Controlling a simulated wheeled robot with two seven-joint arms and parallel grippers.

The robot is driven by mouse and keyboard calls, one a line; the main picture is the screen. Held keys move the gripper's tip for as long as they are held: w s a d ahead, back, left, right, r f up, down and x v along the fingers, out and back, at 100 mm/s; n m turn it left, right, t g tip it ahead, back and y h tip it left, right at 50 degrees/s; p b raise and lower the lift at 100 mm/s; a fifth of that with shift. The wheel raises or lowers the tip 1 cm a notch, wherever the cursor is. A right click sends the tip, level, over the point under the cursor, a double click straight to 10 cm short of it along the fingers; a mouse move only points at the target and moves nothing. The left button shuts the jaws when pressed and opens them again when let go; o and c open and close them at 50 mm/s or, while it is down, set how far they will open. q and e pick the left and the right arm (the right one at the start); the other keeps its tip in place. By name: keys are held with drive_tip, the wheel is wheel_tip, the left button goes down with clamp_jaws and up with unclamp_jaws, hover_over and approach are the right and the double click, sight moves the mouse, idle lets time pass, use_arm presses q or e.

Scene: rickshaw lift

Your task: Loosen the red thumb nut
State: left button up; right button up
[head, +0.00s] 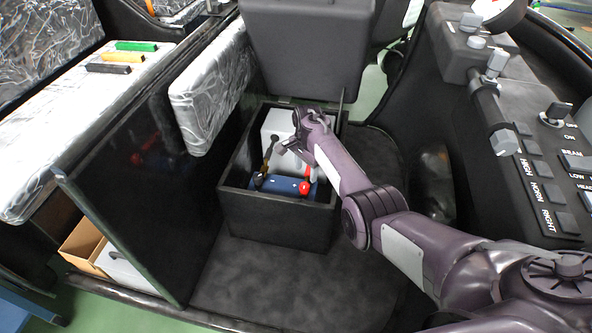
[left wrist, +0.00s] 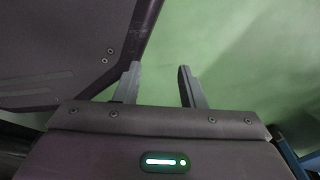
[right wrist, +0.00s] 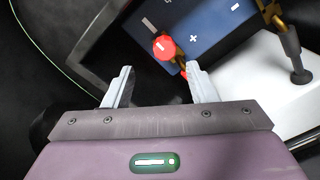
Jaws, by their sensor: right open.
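The red thumb nut (head: 305,188) sits on top of a blue battery (head: 280,184) inside an open black box (head: 280,217). My right gripper (head: 290,150) is above the box, over the battery. In the right wrist view the red nut (right wrist: 165,47) lies just beyond the open, empty fingertips (right wrist: 160,70), a little right of the middle between them; I cannot tell whether they touch it. The blue battery top (right wrist: 205,28) shows plus and minus marks. My left gripper (left wrist: 158,68) is open and empty over green floor, seen only in the left wrist view.
A white unit (head: 275,125) and a black-and-yellow cable end (head: 266,158) are beside the battery. The lifted seat (head: 305,45) stands behind the box. A dark panel (head: 135,190) is on the left, a button console (head: 530,150) on the right.

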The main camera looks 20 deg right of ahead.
sight(304, 184)
drive_tip(key=shift+w+f, duration=0.15)
drive_tip(key=shift+w, duration=0.35)
drive_tip(key=shift+w+f, duration=0.15)
drive_tip(key=shift+f, duration=0.2)
drive_tip(key=f+b, duration=0.1)
drive_tip(key=f, duration=0.1)
drive_tip(key=f+b, duration=0.1)
drive_tip(key=f, duration=0.1)
drive_tip(key=f+b, duration=0.2)
drive_tip(key=shift+s, duration=0.25)
use_arm(q)
drive_tip(key=w+d+r, duration=0.1)
drive_tip(key=w+r, duration=0.2)
drive_tip(key=w, duration=0.5)
drive_tip(key=shift+w+d, duration=0.25)
drive_tip(key=shift+w, duration=0.05)
use_arm(e)
drive_tip(key=shift+f, duration=0.25)
drive_tip(key=c, duration=1)
